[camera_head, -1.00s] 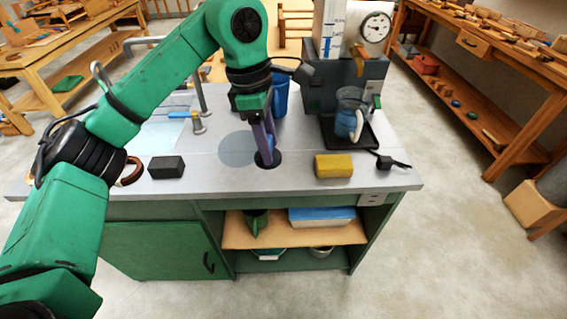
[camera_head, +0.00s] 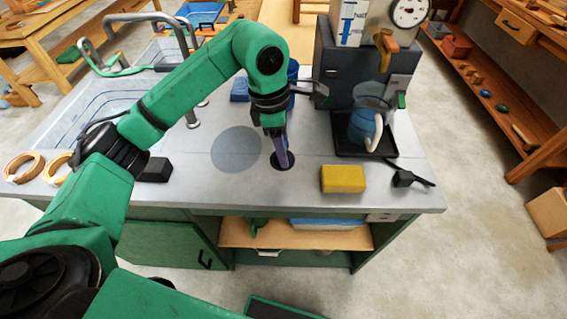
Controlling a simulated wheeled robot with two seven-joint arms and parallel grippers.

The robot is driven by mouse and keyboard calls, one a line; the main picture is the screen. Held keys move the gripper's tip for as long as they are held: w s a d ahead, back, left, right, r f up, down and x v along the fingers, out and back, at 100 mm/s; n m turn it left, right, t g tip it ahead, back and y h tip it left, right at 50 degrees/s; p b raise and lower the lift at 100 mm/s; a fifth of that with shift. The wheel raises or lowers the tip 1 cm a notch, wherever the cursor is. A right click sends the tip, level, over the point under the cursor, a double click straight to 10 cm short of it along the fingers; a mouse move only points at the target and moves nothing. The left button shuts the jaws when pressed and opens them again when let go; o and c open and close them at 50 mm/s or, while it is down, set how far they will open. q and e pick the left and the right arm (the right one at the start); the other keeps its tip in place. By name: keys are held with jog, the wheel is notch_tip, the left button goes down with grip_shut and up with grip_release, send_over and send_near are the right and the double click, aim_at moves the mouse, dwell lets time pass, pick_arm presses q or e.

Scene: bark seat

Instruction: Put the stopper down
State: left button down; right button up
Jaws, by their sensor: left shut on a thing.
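A flat, round, dark stopper (camera_head: 283,162) is at the counter surface, right of a round grey patch (camera_head: 236,149) on the grey counter (camera_head: 220,185). My left gripper (camera_head: 282,152) points down over it, its purplish fingers shut and their tips meeting the stopper's middle. The fingers and wrist hide part of it. I cannot tell whether the stopper rests on the counter or hangs just above. My right gripper is not in view.
A yellow sponge (camera_head: 343,179) lies right of the stopper. A black block (camera_head: 155,169) and the sink (camera_head: 88,112) are left. A blue cup (camera_head: 291,72) stands behind my gripper. A jug (camera_head: 366,122) stands on a black tray at right. The counter's front strip is clear.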

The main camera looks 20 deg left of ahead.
pick_arm(q)
notch_tip(320, 180, down, 6)
jog(key=shift+s+r+p, duration=0.1)
jog(key=shift+r+p, duration=0.1)
jog(key=shift+p, duration=0.15)
jog(key=shift+f, duration=0.25)
jog(key=shift+f+b, duration=0.2)
jog(key=shift+b, duration=0.1)
jog(key=shift+c, duration=1.6)
grip_release()
jog(key=shift+r, duration=0.1)
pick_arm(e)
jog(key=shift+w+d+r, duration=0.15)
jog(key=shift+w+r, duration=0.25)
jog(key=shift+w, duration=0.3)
